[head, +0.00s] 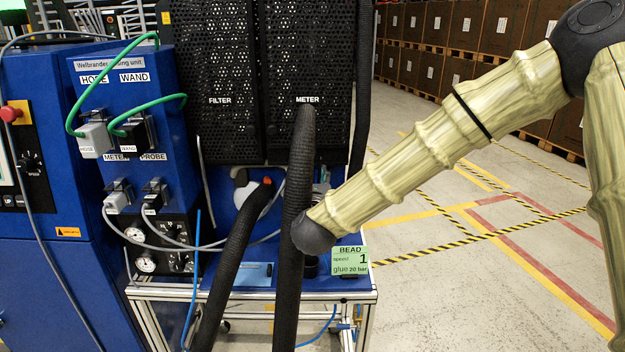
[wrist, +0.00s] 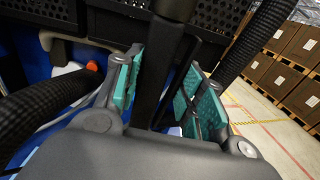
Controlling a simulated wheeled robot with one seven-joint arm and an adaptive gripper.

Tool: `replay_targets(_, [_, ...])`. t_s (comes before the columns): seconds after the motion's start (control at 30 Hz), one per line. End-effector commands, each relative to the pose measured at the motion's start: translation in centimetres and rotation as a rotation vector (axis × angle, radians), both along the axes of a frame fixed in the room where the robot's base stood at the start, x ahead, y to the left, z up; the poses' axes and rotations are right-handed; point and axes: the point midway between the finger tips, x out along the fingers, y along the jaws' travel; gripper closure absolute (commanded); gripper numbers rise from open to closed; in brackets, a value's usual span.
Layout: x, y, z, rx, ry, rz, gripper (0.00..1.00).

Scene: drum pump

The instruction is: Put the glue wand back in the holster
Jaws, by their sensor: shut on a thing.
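In the wrist view my gripper (wrist: 163,92) has its teal pads on both sides of a dark upright bar, the glue wand (wrist: 160,70). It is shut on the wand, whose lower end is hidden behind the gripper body. In the head view my arm reaches in from the right to the machine table, and its wrist and a thick black hose hide the gripper and wand. I cannot make out the holster clearly in either view.
Thick black corrugated hoses (head: 296,180) and (head: 235,265) hang before the table (head: 250,294). A green BEAD sign (head: 350,261) stands at its right front. Blue cabinets (head: 120,60) with cables stand at left, black perforated panels (head: 260,75) behind. The marked floor (head: 450,290) at right is open.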

Motion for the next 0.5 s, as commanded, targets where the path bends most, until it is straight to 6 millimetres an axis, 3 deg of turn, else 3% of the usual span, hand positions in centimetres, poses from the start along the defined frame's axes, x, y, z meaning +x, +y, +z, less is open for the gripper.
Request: replay_targets(0.5, [0.0, 0.0, -0.9, 0.000, -0.002, 0.000, 0.73])
